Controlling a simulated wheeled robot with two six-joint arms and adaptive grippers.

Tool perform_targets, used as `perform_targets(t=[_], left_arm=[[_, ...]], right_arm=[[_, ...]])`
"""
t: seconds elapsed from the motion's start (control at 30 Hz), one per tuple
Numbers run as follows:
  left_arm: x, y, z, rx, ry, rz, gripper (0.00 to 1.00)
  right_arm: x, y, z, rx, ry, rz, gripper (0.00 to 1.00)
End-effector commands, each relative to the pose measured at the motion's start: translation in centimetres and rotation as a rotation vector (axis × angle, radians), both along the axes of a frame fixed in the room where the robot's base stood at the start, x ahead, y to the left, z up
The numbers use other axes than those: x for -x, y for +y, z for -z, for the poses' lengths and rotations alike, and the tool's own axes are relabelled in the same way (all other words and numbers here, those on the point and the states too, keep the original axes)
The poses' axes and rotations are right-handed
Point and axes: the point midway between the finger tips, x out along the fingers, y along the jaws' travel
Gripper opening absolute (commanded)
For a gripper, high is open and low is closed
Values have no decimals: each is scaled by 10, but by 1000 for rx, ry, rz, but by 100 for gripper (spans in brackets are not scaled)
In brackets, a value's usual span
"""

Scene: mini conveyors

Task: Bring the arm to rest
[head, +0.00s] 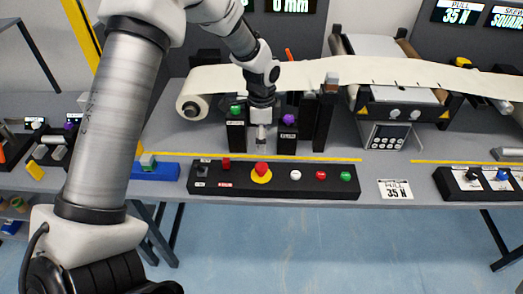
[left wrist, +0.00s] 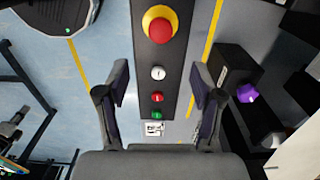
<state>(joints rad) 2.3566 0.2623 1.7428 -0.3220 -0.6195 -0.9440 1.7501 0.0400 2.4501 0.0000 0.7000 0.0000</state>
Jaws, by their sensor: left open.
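My left arm comes in from the left in the head view and reaches over the bench. Its gripper (head: 262,145) hangs pointing down just behind the black button panel (head: 215,176), between two black posts. In the left wrist view the gripper (left wrist: 159,78) has its two fingers wide apart with nothing between them. The panel's red mushroom button (head: 262,170) also shows in the left wrist view (left wrist: 159,28). I cannot tell how high the fingertips are above the bench. My right gripper is not in view.
A post with a green knob (head: 236,112) and one with a purple knob (head: 289,119) flank the gripper closely. A cream web (head: 300,74) runs behind from a roll (head: 190,107). A blue block (head: 155,171) lies left of the panel. A second panel (head: 470,187) stands right.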

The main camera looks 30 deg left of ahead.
Motion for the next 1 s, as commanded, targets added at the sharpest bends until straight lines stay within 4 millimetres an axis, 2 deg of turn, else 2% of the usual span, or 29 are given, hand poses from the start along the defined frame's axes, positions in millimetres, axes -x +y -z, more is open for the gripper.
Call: perform_targets(t=[0.07, 0.2, 0.57, 0.67, 0.77, 0.83, 0.97, 1.0], left_arm=[[0, 0, -7, 0, 0, 0, 67], [0, 0, -10, 0, 1, 0, 67], [0, 0, -10, 0, 1, 0, 67], [3, 0, -1, 0, 17, 0, 67], [19, -3, 38, -10, 91, 12, 67], [49, -11, 77, -19, 190, 31, 67], [134, -35, 156, -8, 379, 36, 67], [162, -45, 178, -4, 415, 9, 67]], right_arm=[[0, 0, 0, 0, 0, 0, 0], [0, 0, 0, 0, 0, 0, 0], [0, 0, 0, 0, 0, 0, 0], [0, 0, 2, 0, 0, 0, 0], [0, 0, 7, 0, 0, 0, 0], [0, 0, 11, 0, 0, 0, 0], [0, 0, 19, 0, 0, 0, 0], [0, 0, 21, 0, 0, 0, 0]])
